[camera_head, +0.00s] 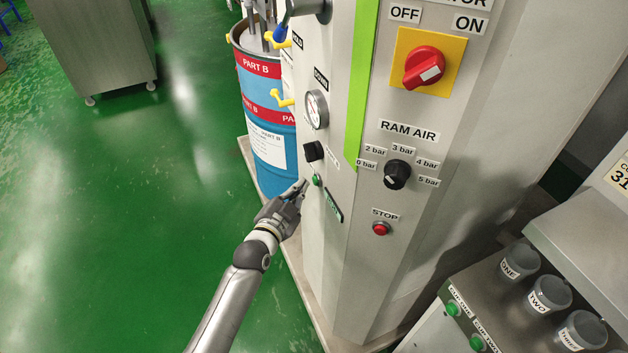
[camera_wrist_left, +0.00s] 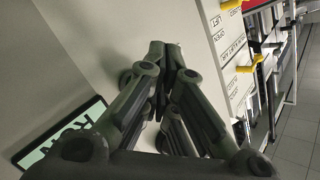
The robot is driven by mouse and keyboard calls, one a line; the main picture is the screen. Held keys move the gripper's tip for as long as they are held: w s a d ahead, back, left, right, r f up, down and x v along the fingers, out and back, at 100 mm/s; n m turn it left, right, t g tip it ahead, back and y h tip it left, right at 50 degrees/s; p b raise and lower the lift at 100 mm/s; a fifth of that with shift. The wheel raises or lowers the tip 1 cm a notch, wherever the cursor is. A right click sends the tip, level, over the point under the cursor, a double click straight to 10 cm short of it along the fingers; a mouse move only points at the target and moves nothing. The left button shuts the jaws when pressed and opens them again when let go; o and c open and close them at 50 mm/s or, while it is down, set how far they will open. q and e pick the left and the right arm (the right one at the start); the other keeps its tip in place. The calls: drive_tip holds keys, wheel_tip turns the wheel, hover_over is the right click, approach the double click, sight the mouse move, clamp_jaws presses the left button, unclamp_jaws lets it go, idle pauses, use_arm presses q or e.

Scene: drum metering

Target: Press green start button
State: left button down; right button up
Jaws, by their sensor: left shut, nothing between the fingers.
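The green start button (camera_head: 317,180) is a small round button on the left side face of the grey machine cabinet, below a black knob. In the left wrist view the closed fingertips (camera_wrist_left: 165,47) are near the panel, and the button cannot be seen there. I cannot tell whether the fingertips touch it. My right gripper is not in view.
The cabinet front has a red rotary switch (camera_head: 424,68), a RAM AIR knob (camera_head: 397,174) and a red STOP button (camera_head: 381,229). A blue PART B drum (camera_head: 262,85) stands behind my left gripper. Yellow handles (camera_wrist_left: 250,62) lie beyond the fingers. Green floor is open at left.

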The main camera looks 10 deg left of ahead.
use_arm(q)
drive_tip(key=s+a, duration=0.2)
drive_tip(key=a+p, duration=0.1)
drive_tip(key=a, duration=0.1)
drive_tip(key=shift+s+a, duration=0.1)
drive_tip(key=shift+s, duration=0.3)
idle(0.5)
drive_tip(key=s+a+f+n+g+y, duration=0.1)
drive_tip(key=s+f+g, duration=0.1)
drive_tip(key=s+f, duration=0.65)
drive_tip(key=s+f+n+g+b, duration=0.1)
drive_tip(key=s+f+n+g, duration=0.15)
drive_tip(key=f, duration=1.05)
drive_tip(key=s+a+f+n+g+y, duration=0.1)
drive_tip(key=s+f+g, duration=0.2)
drive_tip(key=s+f, duration=0.6)
drive_tip(key=s+a+f+n+g, duration=0.1)
drive_tip(key=s+f+g, duration=0.1)
drive_tip(key=s+f, duration=0.4)
drive_tip(key=s+f+g, duration=0.3)
drive_tip(key=s+f, duration=0.3)
drive_tip(key=s, duration=0.7)
drive_tip(key=s+a+f+n+g+y+b, duration=0.1)
drive_tip(key=s+f+g, duration=0.1)
drive_tip(key=s+f, duration=0.4)
drive_tip(key=s, duration=0.4)
drive_tip(key=shift+s+a+n, duration=0.3)
drive_tip(key=shift+a+n, duration=0.05)
